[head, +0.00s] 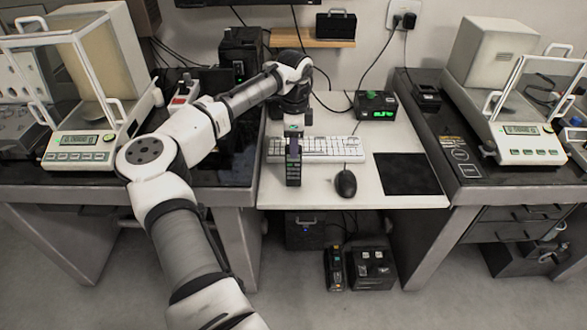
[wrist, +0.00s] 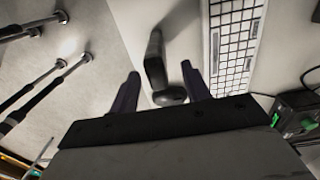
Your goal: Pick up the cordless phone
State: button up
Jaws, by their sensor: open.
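The cordless phone (head: 293,170) is a dark, slim handset on the white desk, in front of the keyboard's left part. It seems to stand upright in the head view. My gripper (head: 293,128) is just above it, and the two overlap there, so the gap is hard to judge. In the wrist view the dark phone (wrist: 155,55) shows between my two open fingers (wrist: 160,72), with space on both sides. Nothing is held. The phone's lower part is not clear.
The white keyboard (head: 325,149) lies right behind the phone. A black mouse (head: 345,183) and dark mat (head: 407,174) are to the right. A green-lit box (head: 375,106) stands at the back. Balances stand on the dark side tables. The desk's front edge is close.

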aim_at(294, 167)
jog(key=f, duration=0.2)
jog(key=f+p, duration=0.1)
jog(key=f, duration=0.2)
jog(key=shift+s, duration=0.2)
jog(key=shift+c, duration=0.2)
jog(key=shift+r, duration=0.1)
grip_shut()
